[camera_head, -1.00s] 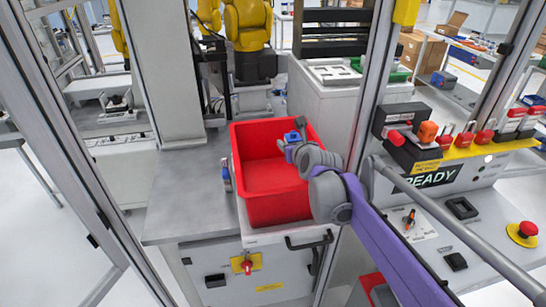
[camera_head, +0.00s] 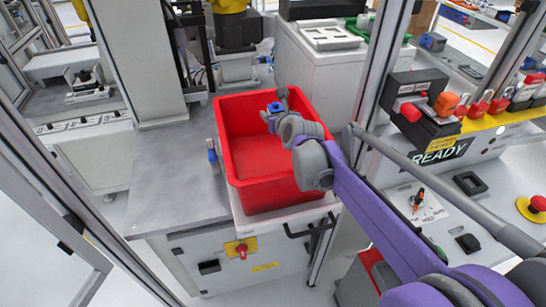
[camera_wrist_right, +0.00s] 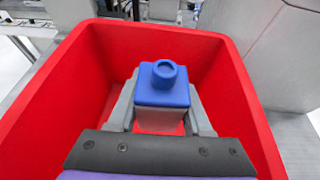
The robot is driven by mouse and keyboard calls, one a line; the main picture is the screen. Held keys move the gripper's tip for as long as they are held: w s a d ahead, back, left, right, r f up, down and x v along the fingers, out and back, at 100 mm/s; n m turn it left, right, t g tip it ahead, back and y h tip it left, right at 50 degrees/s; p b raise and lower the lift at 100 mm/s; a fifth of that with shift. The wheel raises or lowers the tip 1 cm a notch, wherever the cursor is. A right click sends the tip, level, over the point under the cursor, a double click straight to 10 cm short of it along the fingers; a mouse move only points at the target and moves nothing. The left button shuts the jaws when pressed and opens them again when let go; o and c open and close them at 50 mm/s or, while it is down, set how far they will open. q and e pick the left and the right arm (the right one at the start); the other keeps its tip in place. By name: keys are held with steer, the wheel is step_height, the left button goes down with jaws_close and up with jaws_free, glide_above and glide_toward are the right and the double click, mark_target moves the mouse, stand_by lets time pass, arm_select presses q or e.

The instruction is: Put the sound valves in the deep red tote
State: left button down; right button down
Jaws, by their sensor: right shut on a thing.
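A red tote (camera_head: 262,195) stands on the grey bench, open at the top; its floor looks bare in the head view. My right gripper (camera_head: 278,112) is over the tote's right part and shut on a blue-topped valve (camera_head: 273,108). In the right wrist view the valve (camera_wrist_right: 163,84) is upright between the two grey fingers (camera_wrist_right: 160,105), with the red walls (camera_wrist_right: 65,100) around it. A second blue-and-grey valve (camera_head: 212,154) is on the bench just left of the tote, apart from it. My left gripper is not in view.
A metal post (camera_head: 358,110) and a grey rail (camera_head: 440,190) stand close to my right arm. A control panel with red padlocks (camera_head: 482,113) is at the right. Another red container (camera_head: 358,285) shows partly below.

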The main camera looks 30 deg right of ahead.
steer(key=shift+f, duration=0.6)
steer(key=shift+c, duration=1.2)
jaws_free()
steer(key=v, duration=1)
steer(key=shift+s+r, duration=0.15)
steer(key=shift+s, duration=0.25)
steer(key=shift+a, duration=0.1)
